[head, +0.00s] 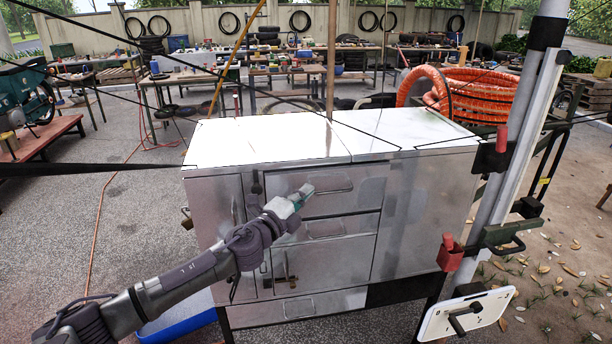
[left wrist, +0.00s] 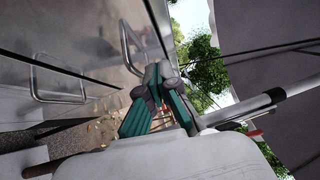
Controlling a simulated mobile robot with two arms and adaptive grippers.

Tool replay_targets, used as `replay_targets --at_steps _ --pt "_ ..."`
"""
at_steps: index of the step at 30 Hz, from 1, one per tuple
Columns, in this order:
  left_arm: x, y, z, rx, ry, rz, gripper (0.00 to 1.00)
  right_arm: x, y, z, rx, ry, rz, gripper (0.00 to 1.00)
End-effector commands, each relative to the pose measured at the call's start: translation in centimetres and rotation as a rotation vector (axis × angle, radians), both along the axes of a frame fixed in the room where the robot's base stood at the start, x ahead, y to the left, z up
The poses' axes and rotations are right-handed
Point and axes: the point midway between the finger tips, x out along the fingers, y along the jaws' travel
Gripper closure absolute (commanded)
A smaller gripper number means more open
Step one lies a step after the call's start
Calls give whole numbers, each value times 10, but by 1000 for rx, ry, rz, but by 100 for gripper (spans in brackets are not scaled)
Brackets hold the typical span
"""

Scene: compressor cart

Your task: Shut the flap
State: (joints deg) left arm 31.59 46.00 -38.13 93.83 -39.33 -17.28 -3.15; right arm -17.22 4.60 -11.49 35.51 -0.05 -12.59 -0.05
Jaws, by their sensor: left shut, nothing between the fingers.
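The metal cabinet (head: 420,215) stands in front of me with several panels and handles on its front. The upper front panel, which looks like the flap (head: 360,192), has a bar handle (head: 336,187) and a dark line along its top edge; I cannot tell whether it is fully shut. My left gripper (head: 304,191) is shut and empty, with its tips at the panel beside the handle's left end. In the left wrist view the teal fingers (left wrist: 159,82) are together near a bar handle (left wrist: 130,47). Contact cannot be told. My right gripper is not in view.
Below the upper panel is another front with a handle (head: 326,231), and a low drawer (head: 295,307) runs along the bottom. The cabinet top (head: 270,138) is bare. An orange hose coil (head: 470,92) lies behind at right. A blue bin (head: 178,325) stands at lower left.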

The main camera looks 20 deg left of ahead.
Motion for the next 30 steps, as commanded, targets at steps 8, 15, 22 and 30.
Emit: replay_targets --at_steps 8,15,22,30 --pt "39 13 5 1 0 2 100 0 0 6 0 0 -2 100" --pt "48 20 5 -1 1 1 100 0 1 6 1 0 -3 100" --pt "48 20 5 -1 1 1 100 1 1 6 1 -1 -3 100" --pt "53 23 13 -22 34 1 100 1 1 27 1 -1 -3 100"
